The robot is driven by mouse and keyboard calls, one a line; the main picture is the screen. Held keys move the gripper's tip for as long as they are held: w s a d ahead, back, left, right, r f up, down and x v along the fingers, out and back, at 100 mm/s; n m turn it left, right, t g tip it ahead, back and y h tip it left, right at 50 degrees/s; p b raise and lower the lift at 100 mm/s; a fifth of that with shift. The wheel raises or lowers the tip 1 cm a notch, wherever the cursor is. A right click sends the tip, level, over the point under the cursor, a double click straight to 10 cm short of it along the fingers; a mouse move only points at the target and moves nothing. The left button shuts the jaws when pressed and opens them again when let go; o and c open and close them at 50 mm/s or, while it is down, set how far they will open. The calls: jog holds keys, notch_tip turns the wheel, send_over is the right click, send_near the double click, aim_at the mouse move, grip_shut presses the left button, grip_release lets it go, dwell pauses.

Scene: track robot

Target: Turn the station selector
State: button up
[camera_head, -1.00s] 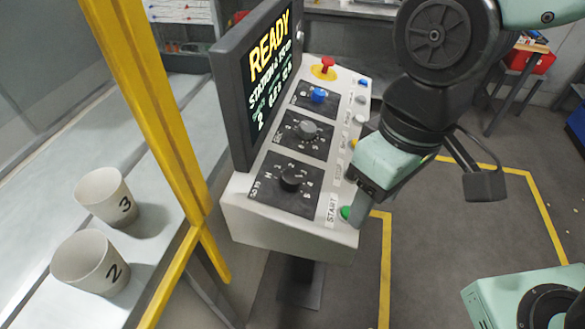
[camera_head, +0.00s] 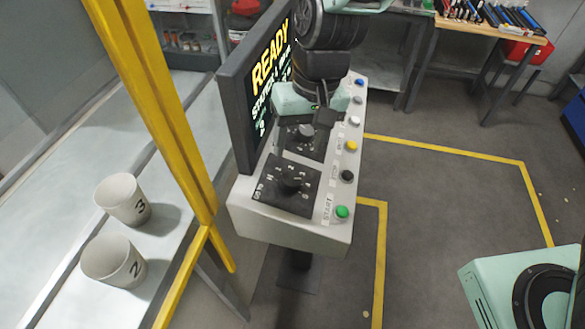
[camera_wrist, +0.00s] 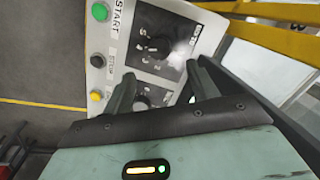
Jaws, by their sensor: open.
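The control console (camera_head: 285,230) has a column of dials. The near dial has a black knob (camera_head: 290,183), which also shows in the wrist view (camera_wrist: 163,46). The middle dial has a grey knob (camera_head: 305,132); it shows shaded in the wrist view (camera_wrist: 143,101), between my two fingers and nearer the left one. The dial labels are too small to tell which is the station selector. My gripper (camera_head: 303,117) is open and empty above the middle dial; its fingers also show in the wrist view (camera_wrist: 163,82).
A screen (camera_head: 255,95) reading READY stands along the console's left side. Push buttons, including a green START button (camera_head: 342,212), line its right edge. A yellow post (camera_head: 160,110) and two numbered cups (camera_head: 122,200) are at left. Open floor lies right.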

aim_at(291, 178)
jog(key=f, duration=0.3)
jog(key=a+f, duration=0.1)
jog(key=f, duration=0.2)
jog(key=f+p, duration=0.1)
jog(key=f, duration=0.2)
jog(key=shift+s+a, duration=0.2)
jog(key=shift+a, duration=0.05)
jog(key=c, duration=1)
